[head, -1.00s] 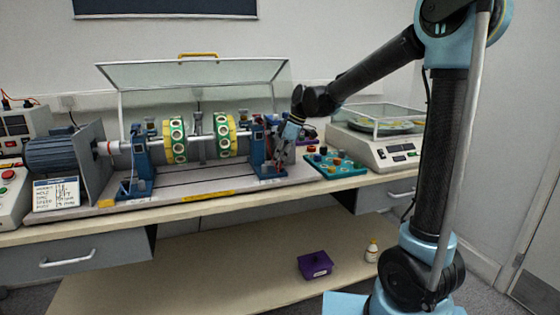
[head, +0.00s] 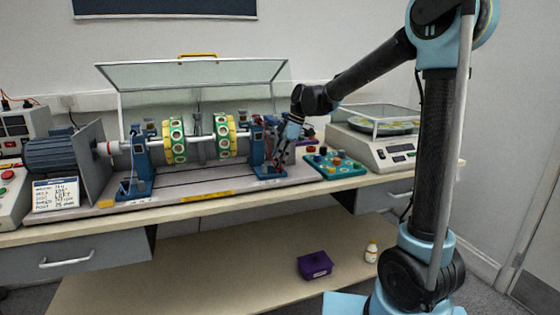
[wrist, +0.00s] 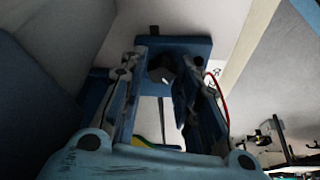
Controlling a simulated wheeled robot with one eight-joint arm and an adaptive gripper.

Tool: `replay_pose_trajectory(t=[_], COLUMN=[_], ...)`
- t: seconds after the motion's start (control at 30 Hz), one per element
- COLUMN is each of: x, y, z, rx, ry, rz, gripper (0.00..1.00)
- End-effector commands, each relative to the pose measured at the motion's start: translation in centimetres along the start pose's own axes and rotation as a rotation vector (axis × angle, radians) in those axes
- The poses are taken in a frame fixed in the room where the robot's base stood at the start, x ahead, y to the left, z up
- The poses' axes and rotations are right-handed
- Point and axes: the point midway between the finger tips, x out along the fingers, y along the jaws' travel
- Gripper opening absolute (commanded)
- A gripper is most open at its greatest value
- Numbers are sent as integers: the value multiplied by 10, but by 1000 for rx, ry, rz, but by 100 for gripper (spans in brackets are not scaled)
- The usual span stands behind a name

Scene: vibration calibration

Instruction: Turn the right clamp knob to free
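The right blue bearing pedestal (head: 262,150) stands at the right end of the rotor shaft. In the wrist view, a dark knob (wrist: 161,68) sits in front of a blue block (wrist: 192,47). My gripper (wrist: 165,78) has its two fingers spread, one on each side of the knob, with visible gaps. In the head view, my gripper (head: 279,150) points down and left beside the right pedestal and hides part of it. The knob is too small and covered to make out in the head view. Its turned angle cannot be told.
The left blue pedestal (head: 139,165) and yellow-green rotor discs (head: 174,141) are to the left. The raised clear guard (head: 190,73) stands behind. A teal tray (head: 340,170) of coloured parts and a white balance (head: 385,150) are close on the right.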

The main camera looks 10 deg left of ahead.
Motion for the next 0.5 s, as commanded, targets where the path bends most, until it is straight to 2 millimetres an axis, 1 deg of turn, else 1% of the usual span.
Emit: replay_pose_trajectory(t=[0.37,0.5], x=[0,-8], y=[-1,-1], z=[0,0], rx=[0,1], ry=[-1,-1], rz=[-2,-2], gripper=[46,46])
